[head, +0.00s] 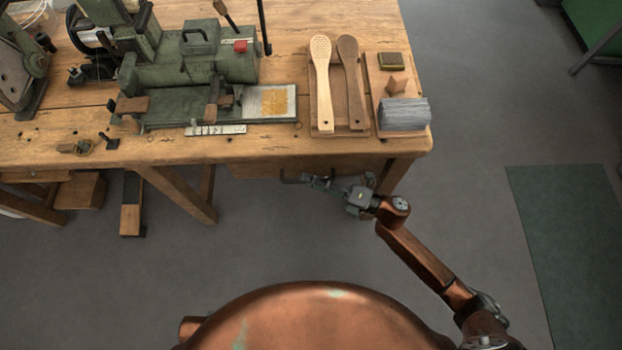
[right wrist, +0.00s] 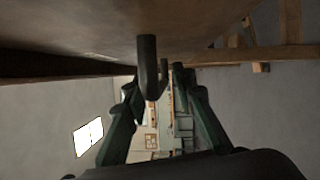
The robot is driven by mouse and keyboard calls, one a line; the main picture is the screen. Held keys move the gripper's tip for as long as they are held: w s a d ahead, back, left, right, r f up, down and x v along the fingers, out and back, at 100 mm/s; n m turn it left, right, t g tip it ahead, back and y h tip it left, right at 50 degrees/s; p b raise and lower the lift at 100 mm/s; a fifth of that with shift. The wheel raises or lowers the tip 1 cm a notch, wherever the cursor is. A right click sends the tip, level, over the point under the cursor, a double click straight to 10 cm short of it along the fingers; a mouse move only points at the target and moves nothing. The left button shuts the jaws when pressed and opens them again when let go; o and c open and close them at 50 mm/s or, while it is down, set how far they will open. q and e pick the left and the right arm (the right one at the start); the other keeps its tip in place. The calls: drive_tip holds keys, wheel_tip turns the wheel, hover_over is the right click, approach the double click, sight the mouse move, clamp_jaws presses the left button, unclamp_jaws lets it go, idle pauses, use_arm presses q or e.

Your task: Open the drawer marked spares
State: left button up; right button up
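The drawer (head: 255,171) is under the front edge of the workbench, largely shaded by the top; no marking on it can be read. Its front fills the upper part of the right wrist view (right wrist: 200,25). A dark bar handle (right wrist: 148,68) stands out from it. My right gripper (head: 316,182) is at the drawer front under the bench. In the right wrist view its green fingers (right wrist: 160,88) are spread apart with the handle between them, nearer the left finger. Whether either touches it I cannot tell. My left gripper is out of view.
The wooden workbench (head: 275,150) carries a green machine (head: 190,75), two brush blanks (head: 321,85) and a tray with grey bristles (head: 405,113). Bench legs (head: 180,193) stand left of the drawer. The grey floor in front is clear; a green mat (head: 565,240) lies at right.

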clamp_jaws()
idle(0.5)
